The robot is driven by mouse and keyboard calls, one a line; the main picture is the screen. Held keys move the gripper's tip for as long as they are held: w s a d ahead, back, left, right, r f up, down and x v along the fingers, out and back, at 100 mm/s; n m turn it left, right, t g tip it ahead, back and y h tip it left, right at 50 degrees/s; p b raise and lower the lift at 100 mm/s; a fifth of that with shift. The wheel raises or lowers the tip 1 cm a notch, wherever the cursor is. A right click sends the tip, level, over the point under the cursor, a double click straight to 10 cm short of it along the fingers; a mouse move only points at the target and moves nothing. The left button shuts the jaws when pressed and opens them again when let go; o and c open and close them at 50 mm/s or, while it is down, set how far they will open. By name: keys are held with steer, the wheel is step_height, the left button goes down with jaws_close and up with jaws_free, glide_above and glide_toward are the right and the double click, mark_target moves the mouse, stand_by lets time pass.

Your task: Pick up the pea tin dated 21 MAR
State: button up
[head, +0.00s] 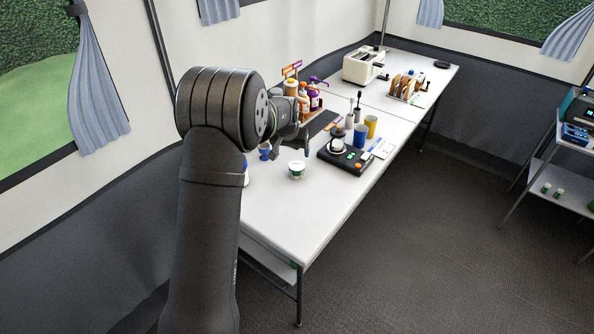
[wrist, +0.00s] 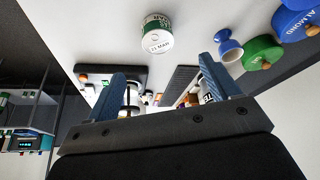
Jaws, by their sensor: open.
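A white and green tin (wrist: 157,38) stands on the white table in the wrist view, just past my fingertips. Its label reads "21 MAR". What looks like the same tin (head: 297,170) stands near the table's near part in the head view. My gripper (wrist: 166,80) is open, with its blue fingers spread and nothing held between them. In the head view my gripper (head: 291,148) is just behind the tin and partly hidden by my arm. The tin is apart from both fingers.
A blue egg cup (wrist: 228,45), a green-lidded container (wrist: 262,52) and a blue one marked ALMOND (wrist: 296,20) stand beside the tin. A black scale (head: 345,158) with a pot is to its right. The table's near end is clear.

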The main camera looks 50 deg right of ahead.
mark_target(297, 166)
steer(key=x, duration=0.8)
steer(key=shift+w+d+f, duration=0.1)
steer(key=shift+d+f, duration=0.05)
steer(key=shift+f, duration=0.1)
steer(key=shift+d+x, duration=0.2)
steer(key=shift+x, duration=1.1)
steer(key=shift+d+x, duration=0.15)
steer(key=shift+x, duration=1.15)
steer(key=shift+r, duration=0.15)
steer(key=c, duration=1.2)
steer(key=shift+o, duration=0.2)
steer(key=shift+r, duration=0.15)
